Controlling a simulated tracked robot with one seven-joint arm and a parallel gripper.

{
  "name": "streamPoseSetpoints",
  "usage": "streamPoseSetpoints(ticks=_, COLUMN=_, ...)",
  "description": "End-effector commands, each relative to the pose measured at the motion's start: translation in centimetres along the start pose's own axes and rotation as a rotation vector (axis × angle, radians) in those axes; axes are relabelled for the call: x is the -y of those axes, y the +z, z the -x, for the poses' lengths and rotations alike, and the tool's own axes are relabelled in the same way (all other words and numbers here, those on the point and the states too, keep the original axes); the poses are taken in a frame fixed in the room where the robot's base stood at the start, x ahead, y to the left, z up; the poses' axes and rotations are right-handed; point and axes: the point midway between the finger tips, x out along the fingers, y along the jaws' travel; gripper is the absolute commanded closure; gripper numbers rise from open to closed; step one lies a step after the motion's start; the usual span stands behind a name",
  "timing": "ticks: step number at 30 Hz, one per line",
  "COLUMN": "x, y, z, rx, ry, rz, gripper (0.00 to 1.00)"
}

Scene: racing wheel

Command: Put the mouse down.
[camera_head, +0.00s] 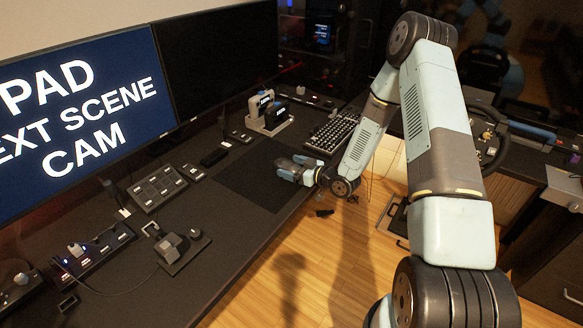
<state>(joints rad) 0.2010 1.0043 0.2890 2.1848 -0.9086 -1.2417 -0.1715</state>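My gripper (288,169) is at the end of my arm, low over or on the dark mouse pad (240,185) near the desk's front edge. Its fingers point left. The picture is too small to tell whether they are apart or shut on something. No mouse shows clearly at the pad; one between or under the fingers would be hidden.
A keyboard (332,133) lies right of the pad. A button box (158,187) and a joystick-like device (180,250) stand to the left. A white and black device (267,112) stands behind. Two monitors (215,62) line the back.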

Motion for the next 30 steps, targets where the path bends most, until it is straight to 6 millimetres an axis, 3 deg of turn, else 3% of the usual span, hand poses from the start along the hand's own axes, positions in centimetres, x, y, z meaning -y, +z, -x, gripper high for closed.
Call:
streamPoseSetpoints(ticks=11, x=-0.1, y=0.0, z=0.6, rx=0.000, ry=0.001, rz=0.000, gripper=0.05)
streamPoseSetpoints(ticks=30, x=-0.1, y=0.0, z=10.9, rx=0.000, ry=0.002, rz=0.000, gripper=0.05)
